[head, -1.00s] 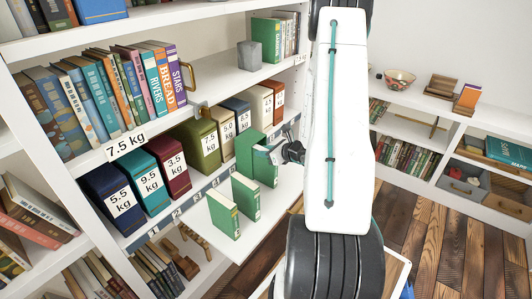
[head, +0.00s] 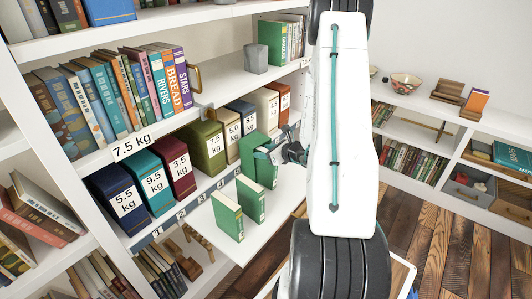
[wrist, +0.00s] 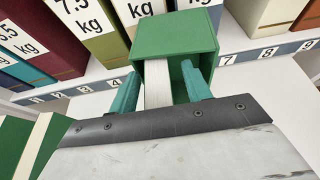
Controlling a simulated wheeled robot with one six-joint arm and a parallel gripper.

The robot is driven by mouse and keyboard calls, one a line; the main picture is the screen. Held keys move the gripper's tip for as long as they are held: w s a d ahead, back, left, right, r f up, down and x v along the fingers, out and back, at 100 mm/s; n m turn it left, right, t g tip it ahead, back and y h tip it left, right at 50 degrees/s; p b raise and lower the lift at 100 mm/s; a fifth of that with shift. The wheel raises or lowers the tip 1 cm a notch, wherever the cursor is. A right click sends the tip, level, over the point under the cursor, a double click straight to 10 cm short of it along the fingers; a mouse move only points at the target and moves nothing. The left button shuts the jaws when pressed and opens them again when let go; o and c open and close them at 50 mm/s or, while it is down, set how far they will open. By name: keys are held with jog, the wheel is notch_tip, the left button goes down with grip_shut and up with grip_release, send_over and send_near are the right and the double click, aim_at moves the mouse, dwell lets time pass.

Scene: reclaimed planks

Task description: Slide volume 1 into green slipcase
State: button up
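The green slipcase (wrist: 176,38) stands upright at the shelf front in the wrist view, its opening towards my gripper. A white page block (wrist: 158,85) shows inside it, towards its left wall, with dark empty space to the right; I cannot read which volume it is. My gripper (wrist: 160,88) has its teal fingers spread apart, one each side of the pages with a gap on the right. In the head view the slipcase (head: 248,150) has my gripper (head: 282,153) close on its right. Two green books, one left (head: 227,215) and one right (head: 250,198), stand on the white board.
Labelled boxes, including an olive one (head: 205,146) and a maroon one (head: 178,171), line the shelf behind a numbered strip (wrist: 275,52). A row of books (head: 110,90) fills the shelf above. The white board (head: 275,225) is clear towards its right.

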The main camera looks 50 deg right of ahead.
jog(key=v, duration=0.7)
jog(key=shift+s, duration=0.4)
jog(key=shift+r, duration=0.15)
